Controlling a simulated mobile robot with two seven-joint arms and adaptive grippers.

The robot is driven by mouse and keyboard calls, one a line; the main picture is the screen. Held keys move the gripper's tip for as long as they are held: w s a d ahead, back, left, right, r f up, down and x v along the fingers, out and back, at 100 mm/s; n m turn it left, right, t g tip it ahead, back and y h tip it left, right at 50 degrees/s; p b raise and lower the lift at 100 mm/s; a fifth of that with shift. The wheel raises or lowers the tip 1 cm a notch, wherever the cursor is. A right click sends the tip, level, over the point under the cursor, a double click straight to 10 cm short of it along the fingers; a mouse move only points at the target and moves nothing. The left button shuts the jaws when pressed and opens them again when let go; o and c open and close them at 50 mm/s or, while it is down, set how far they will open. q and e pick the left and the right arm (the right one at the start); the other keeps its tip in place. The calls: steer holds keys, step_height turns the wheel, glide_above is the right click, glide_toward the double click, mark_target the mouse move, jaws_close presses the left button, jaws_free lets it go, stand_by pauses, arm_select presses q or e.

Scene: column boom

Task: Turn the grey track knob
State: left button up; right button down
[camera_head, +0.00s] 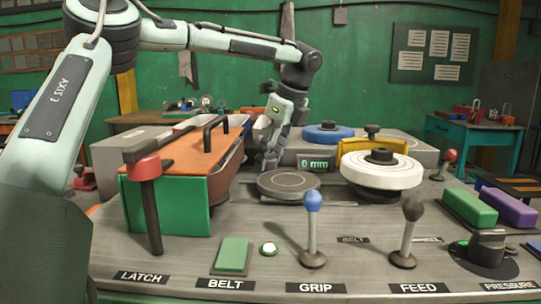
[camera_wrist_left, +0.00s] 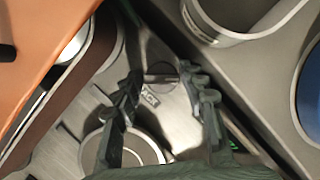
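In the left wrist view a small round grey shape, which looks like the track knob (camera_wrist_left: 160,71), lies between my fingertips, just beyond a label (camera_wrist_left: 150,98) on which "ACK" can be read. In the head view I cannot make out the knob; my left gripper (camera_head: 268,164) covers that spot. My left gripper (camera_wrist_left: 159,76) points down at the bench, its two dark fingers apart with one on each side of the knob. Whether they touch it I cannot tell. My right gripper is in neither view.
An orange-topped green box (camera_head: 168,206) stands close left of the gripper. A grey disc (camera_head: 288,184) sits just in front, a white wheel (camera_head: 381,171) to the right. A display (camera_head: 316,163) reads "0 mm".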

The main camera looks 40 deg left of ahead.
arm_select(q)
steer(key=v, duration=1.2)
stand_by(0.5)
